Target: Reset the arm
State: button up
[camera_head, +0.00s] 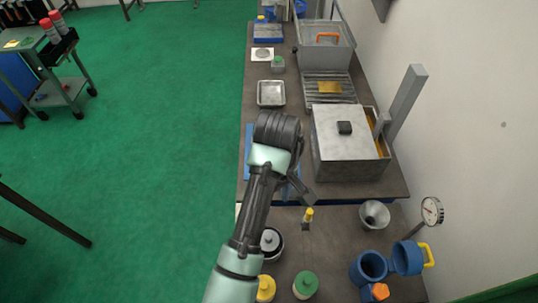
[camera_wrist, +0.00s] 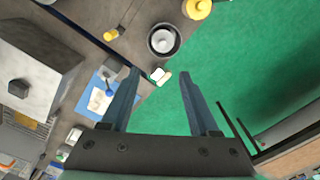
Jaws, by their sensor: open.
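My arm reaches up from the bottom of the head view, over the long bench. Most of my gripper is hidden behind the wrist there; part of a dark finger (camera_head: 303,190) shows at its right. In the wrist view my gripper (camera_wrist: 158,85) is open, with its two dark fingers apart and nothing between them. Beyond the fingertips lie the bench edge and the green floor. A small white object (camera_wrist: 157,74) shows past the fingertips, apart from them.
A grey lidded box (camera_head: 345,135) stands right of my gripper. A metal tray (camera_head: 271,93) lies beyond it. Closer are a yellow-handled tool (camera_head: 308,215), a funnel (camera_head: 374,214), a dial gauge (camera_head: 432,210), a blue container (camera_head: 368,268) and a green-lidded jar (camera_head: 306,284). Open floor lies left.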

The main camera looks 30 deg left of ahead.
jog(key=shift+a, duration=0.15)
jog(key=w+d+r+m+t+y+b, duration=0.1)
jog(key=w+d+r+m+t+b, duration=0.1)
jog(key=w+r+t+b, duration=0.3)
jog(key=w+d+r+m+t+b, duration=0.2)
jog(key=w+r+t, duration=0.1)
jog(key=w, duration=0.5)
jog(key=w+d+r+m+t+b, duration=0.2)
jog(key=d+r+t, duration=0.1)
jog(key=r, duration=0.3)
jog(key=w+d+r+m+t+b, duration=0.1)
jog(key=d+r+m+t+b, duration=0.15)
jog(key=r, duration=0.25)
jog(key=s+d+r+m+t+b, duration=0.1)
jog(key=s+d+r+t, duration=0.15)
jog(key=r, duration=0.35)
jog(key=s+d+r+m+t+b, duration=0.1)
jog(key=s+d+r+t+b, duration=0.1)
jog(key=r+t, duration=0.3)
jog(key=s+d+r+m+t+b, duration=0.1)
jog(key=s+r+t, duration=0.2)
jog(key=s+r, duration=0.3)
jog(key=s+d+r+m+t+h+b, duration=0.1)
jog(key=s+d+r+m+t+b, duration=0.1)
jog(key=s+r, duration=0.4)
jog(key=shift+s+r+t, duration=0.2)
jog(key=shift+s+t, duration=0.5)
